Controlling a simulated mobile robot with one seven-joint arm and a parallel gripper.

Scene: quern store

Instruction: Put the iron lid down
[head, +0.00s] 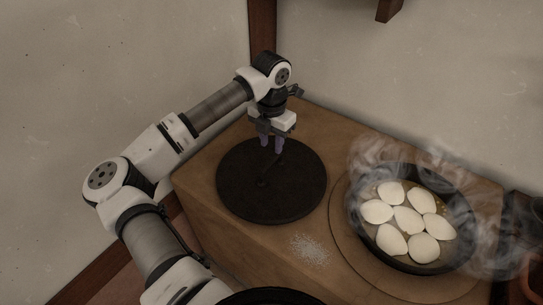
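The iron lid (240,195) is a flat black disc with a raised dark handle near its middle. It lies level at the left part of the wooden worktop (215,255), beside the pan. It looks at rest on the wood, but a small gap under it cannot be ruled out. My gripper (272,150) points down over the lid, its fingertips at the top of the handle. The two fingers look slightly parted; whether they grip the handle or only stand beside it cannot be told.
A steaming black pan (422,268) holds several white pieces and stands on a round board (347,245) at right. White grains (310,249) are scattered in front of the lid. Walls close off the back. A dark vessel stands at the far right edge.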

